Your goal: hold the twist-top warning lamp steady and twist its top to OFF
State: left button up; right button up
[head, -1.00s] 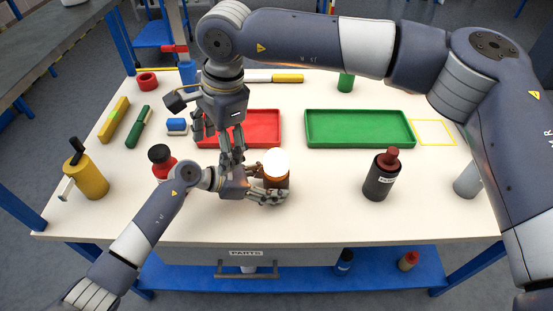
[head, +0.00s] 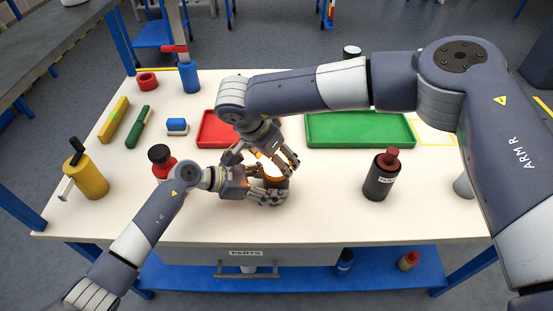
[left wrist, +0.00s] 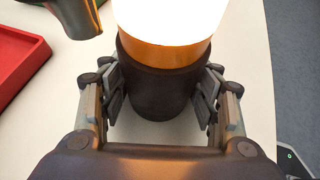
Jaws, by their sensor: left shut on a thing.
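The warning lamp (head: 275,181) stands upright on the table near the front middle, with a dark base, an orange band and a white glowing top. In the left wrist view its dark base (left wrist: 155,95) is between my left gripper's fingers. My left gripper (head: 268,190) is shut on the lamp's base from the left. My right gripper (head: 268,160) is over the lamp's top from behind, its fingers spread. In the head view the grippers hide much of the lamp.
A red tray (head: 212,130) lies behind, partly hidden by my right arm, and a green tray (head: 360,130) lies to its right. A dark bottle (head: 381,178) stands to the right, a red jar (head: 162,163) to the left. A yellow can (head: 88,179) stands far left.

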jog(key=shift+x, duration=0.9)
jog(key=shift+c, duration=0.5)
jog(key=c, duration=1)
jog(key=shift+o, duration=0.2)
jog(key=shift+m, duration=0.3)
jog(key=m+g, duration=0.1)
jog(key=m, duration=0.2)
jog(key=m+g+h, duration=0.1)
jog(key=m, duration=0.2)
jog(key=m+g, duration=0.2)
jog(key=m, duration=0.3)
jog(key=shift+m, duration=0.3)
